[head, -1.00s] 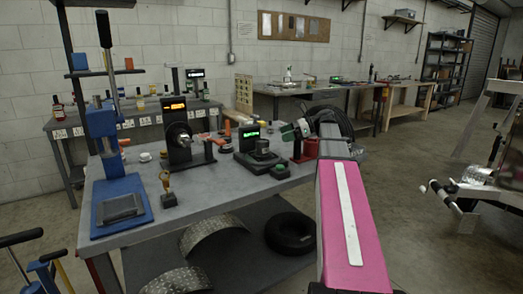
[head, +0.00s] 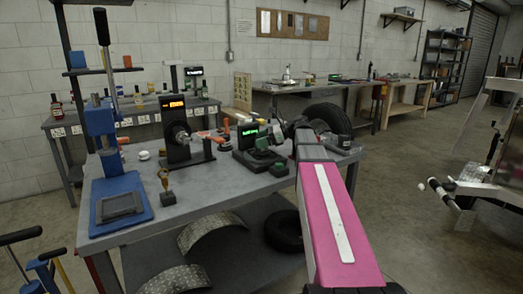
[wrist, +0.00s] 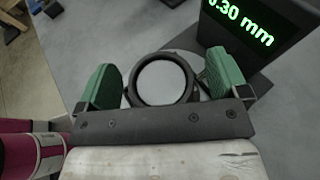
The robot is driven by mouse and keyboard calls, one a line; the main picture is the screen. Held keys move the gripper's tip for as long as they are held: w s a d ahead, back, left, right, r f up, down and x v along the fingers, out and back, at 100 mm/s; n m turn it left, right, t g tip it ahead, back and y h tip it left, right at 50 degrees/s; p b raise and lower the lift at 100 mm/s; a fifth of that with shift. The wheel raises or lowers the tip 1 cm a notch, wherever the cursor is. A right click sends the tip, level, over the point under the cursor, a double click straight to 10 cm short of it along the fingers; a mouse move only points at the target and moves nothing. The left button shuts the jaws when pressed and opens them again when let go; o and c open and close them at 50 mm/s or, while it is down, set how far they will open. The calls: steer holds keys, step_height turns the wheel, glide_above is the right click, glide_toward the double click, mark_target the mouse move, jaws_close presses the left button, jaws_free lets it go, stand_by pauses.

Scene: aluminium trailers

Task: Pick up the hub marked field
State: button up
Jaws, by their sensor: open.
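In the wrist view a round dark-rimmed piece with a pale grey face (wrist: 162,84) sits between the fingers, on or above a wider pale disc. It looks like a hub; I can read no "field" marking on it. My gripper (wrist: 162,70) is open, with one green finger on each side of the piece and a small gap to each. In the head view my gripper (head: 270,142) is over the base of the gauge with the green display (head: 248,131), and largely hides what lies there. The gauge's display (wrist: 240,20) reads 0.30 mm in the wrist view.
The gauge stands on a grey workbench (head: 215,188). Left of it are a black device with an orange display (head: 174,130) and a spindle, a small brass-coloured piece (head: 167,190) and a blue press (head: 103,130). A black tyre (head: 328,120) is just behind my arm.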

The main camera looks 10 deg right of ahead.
steer(key=shift+c, duration=0.2)
steer(key=c, duration=1.6)
steer(key=shift+o, duration=0.2)
step_height(320, 180, up, 9)
steer(key=shift+r, duration=0.4)
steer(key=shift+w+d+r, duration=0.15)
